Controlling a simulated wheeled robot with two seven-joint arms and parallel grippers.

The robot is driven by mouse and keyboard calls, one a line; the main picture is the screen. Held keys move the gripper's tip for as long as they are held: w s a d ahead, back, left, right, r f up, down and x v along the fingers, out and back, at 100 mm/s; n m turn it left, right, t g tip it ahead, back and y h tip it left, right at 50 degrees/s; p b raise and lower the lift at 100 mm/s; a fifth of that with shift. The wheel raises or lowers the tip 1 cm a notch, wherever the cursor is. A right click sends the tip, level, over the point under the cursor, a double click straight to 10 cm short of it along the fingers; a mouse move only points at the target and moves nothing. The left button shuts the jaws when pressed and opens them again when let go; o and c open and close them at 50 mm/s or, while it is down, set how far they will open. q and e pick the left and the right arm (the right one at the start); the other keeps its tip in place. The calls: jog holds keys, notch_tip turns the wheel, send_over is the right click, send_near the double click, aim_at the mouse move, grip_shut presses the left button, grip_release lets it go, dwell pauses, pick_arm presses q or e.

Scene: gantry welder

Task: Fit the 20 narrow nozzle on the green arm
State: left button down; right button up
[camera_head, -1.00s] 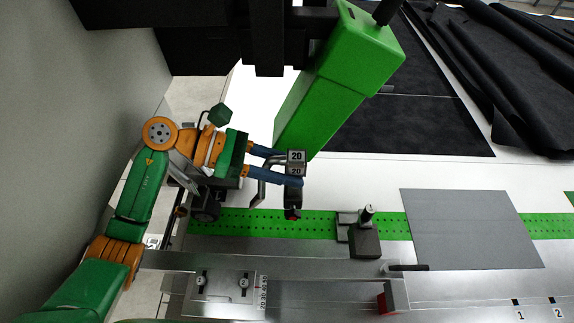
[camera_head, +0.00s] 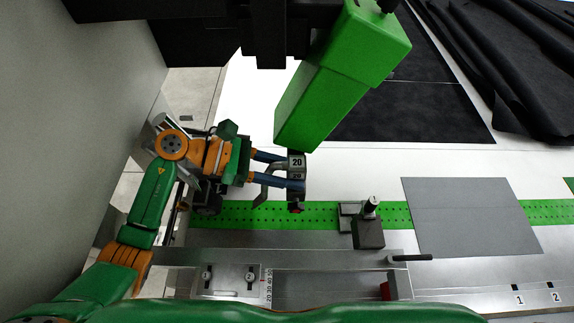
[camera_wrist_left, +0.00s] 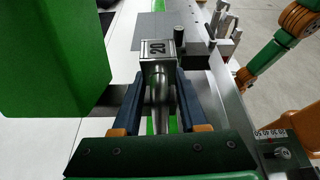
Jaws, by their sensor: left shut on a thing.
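The nozzle marked 20 (camera_head: 297,163) is a grey metal block with a dark lower end. My left gripper (camera_head: 284,170) is shut on it, with blue fingers on the block, and holds it over the green perforated strip. In the left wrist view the block (camera_wrist_left: 158,50) sits between the fingertips (camera_wrist_left: 160,75), with a bent metal stem toward the palm. The green arm (camera_head: 335,85) slants down from the dark gantry, its lower end just above the nozzle in the head view. In the wrist view the green arm (camera_wrist_left: 52,55) is left of the nozzle, apart from it. My right gripper is not in view.
A dark block with an upright post (camera_head: 369,228) stands on the green strip (camera_head: 300,214). A grey sheet (camera_head: 470,215) lies to its right. A plate with knobs (camera_head: 230,281) lies at the front left. Black cloth (camera_head: 510,70) lies at the back right.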

pick_arm(q)
jog(key=shift+s, duration=0.1)
dwell(0.4)
jog(key=shift+b, duration=0.3)
dwell(0.4)
jog(key=shift+b, duration=0.4)
jog(key=shift+f, duration=0.1)
jog(key=shift+f+b, duration=0.3)
jog(key=shift+b, duration=0.2)
